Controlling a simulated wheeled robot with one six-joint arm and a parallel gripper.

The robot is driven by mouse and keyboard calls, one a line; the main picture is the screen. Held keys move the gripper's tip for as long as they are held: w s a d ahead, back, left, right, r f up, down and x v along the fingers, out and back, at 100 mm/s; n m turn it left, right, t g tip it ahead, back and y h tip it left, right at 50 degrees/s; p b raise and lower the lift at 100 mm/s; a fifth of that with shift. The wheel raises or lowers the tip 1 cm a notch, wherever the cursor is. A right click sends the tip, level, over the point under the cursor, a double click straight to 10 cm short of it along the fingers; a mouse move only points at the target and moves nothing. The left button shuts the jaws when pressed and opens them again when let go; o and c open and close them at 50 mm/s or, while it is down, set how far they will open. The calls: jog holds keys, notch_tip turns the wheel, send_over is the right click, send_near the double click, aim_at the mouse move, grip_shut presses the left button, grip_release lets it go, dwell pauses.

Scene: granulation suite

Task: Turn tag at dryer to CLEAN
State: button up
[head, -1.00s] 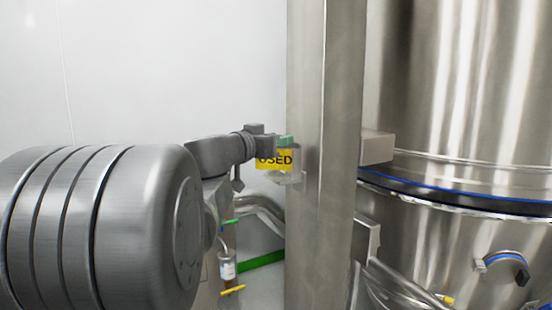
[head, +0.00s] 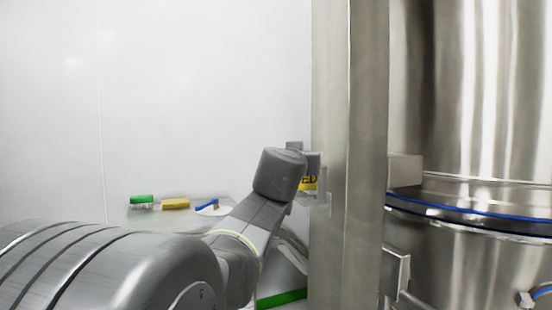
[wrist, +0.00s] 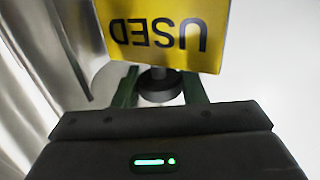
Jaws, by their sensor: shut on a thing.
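The yellow tag (head: 309,184) hangs at the steel post beside the dryer (head: 465,120), its left part hidden by my arm. In the wrist view the tag (wrist: 165,30) reads USED, upside down in that picture. Below its edge is a dark round knob (wrist: 158,86) on a short stem. My gripper (wrist: 160,84) has its green fingers on both sides of the knob and is shut on it. In the head view the fingers are hidden behind my wrist.
The steel post (head: 345,130) stands upright between my arm and the dryer. A clear holder edge (head: 323,206) shows at the post by the tag. Left, a tabletop (head: 150,215) bears a green brush (head: 142,200), a yellow block (head: 176,204) and a blue item (head: 208,204).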

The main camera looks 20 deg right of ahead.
jog(key=shift+f, duration=0.2)
dwell(0.3)
jog(key=o, duration=1)
jog(key=shift+r, duration=0.1)
jog(key=shift+s+a, duration=0.15)
jog(key=shift+s, duration=0.05)
jog(key=shift+v, duration=3.5)
